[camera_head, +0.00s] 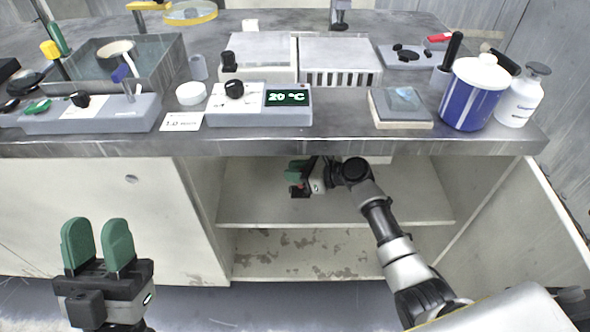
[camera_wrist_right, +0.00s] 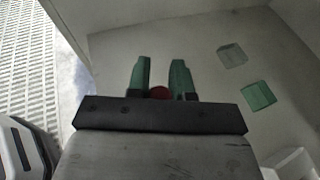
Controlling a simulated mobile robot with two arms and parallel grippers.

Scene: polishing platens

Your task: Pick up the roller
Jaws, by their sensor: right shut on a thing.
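My right gripper (camera_head: 297,178) reaches into the open cabinet under the bench, above its middle shelf. In the right wrist view its two green fingers (camera_wrist_right: 160,78) are closed around a small red rounded thing (camera_wrist_right: 160,93), which I take to be the roller. Only a little of it shows between the finger bases; the rest is hidden, so I cannot tell its full shape. My left gripper (camera_head: 98,245) is at the lower left in front of the cabinet, its green fingers apart with nothing between them.
The cabinet shelf (camera_head: 380,208) is mostly bare in the head view. Two greenish square plates (camera_wrist_right: 232,55) (camera_wrist_right: 258,96) lie to the right of the fingers in the wrist view. The bench top edge (camera_head: 300,142) overhangs my right gripper. An open door (camera_head: 545,215) stands at right.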

